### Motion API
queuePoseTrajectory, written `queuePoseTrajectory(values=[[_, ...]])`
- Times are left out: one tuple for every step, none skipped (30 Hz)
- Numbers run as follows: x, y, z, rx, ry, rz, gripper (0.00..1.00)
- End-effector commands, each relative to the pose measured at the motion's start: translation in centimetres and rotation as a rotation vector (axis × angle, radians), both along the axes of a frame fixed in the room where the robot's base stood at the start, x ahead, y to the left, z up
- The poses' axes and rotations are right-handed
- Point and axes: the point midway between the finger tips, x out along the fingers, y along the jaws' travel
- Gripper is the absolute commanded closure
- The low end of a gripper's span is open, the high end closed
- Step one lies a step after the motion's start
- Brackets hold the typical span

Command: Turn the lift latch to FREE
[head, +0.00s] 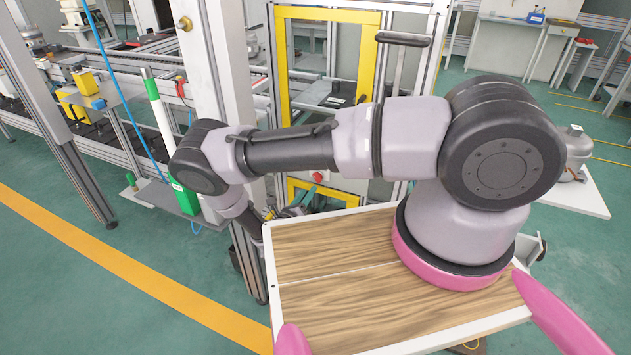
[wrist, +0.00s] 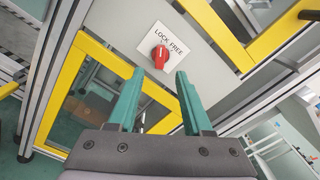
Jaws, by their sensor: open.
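The lift latch (wrist: 160,57) is a red rotary knob on a grey panel in the wrist view. A white plate (wrist: 184,34) behind it reads LOCK on the left and FREE on the right. Which word the knob points to is too small to tell. My gripper (wrist: 158,80) is open, its two teal fingers apart on either side below the knob. The knob lies just beyond the fingertips, and nothing is between them. In the head view a small red knob (head: 318,176) shows on the frame behind my arm; my gripper there is mostly hidden.
Yellow-framed doors (wrist: 88,70) flank the panel, with aluminium profiles (wrist: 262,95) to the right. In the head view a black handle (head: 403,39) sticks out at upper right of the yellow frame. A white post (head: 215,60) stands close to my arm.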

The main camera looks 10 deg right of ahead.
Motion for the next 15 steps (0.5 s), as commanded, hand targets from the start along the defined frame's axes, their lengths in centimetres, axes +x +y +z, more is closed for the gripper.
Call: queuePoseTrajectory(values=[[0.9,-0.8,0.0,0.0,-0.001,-0.004,0.5],[1.3,-1.1,0.0,0.0,0.0,-0.004,0.5],[2.0,-1.6,0.0,0.0,0.0,-0.005,0.5],[2.5,-1.9,0.0,0.001,-0.001,-0.004,0.5],[2.9,-2.2,0.0,0.001,-0.001,-0.004,0.5],[3.4,-2.6,0.0,0.001,0.0,-0.004,0.5],[3.8,-2.9,0.0,0.001,0.0,-0.004,0.5],[4.1,-3.1,0.0,0.002,0.0,-0.003,0.5],[4.5,-3.4,0.0,0.002,0.0,-0.003,0.5],[4.8,-3.6,0.0,0.002,0.0,-0.003,0.5],[5.0,-3.7,0.0,0.001,0.0,-0.003,0.5],[5.3,-3.9,0.0,0.001,0.0,-0.002,0.5],[5.5,-4.0,0.0,0.001,0.0,-0.002,0.5],[5.6,-4.1,0.0,0.001,0.0,-0.001,0.5],[5.7,-4.1,0.0,0.001,0.0,-0.001,0.5]])
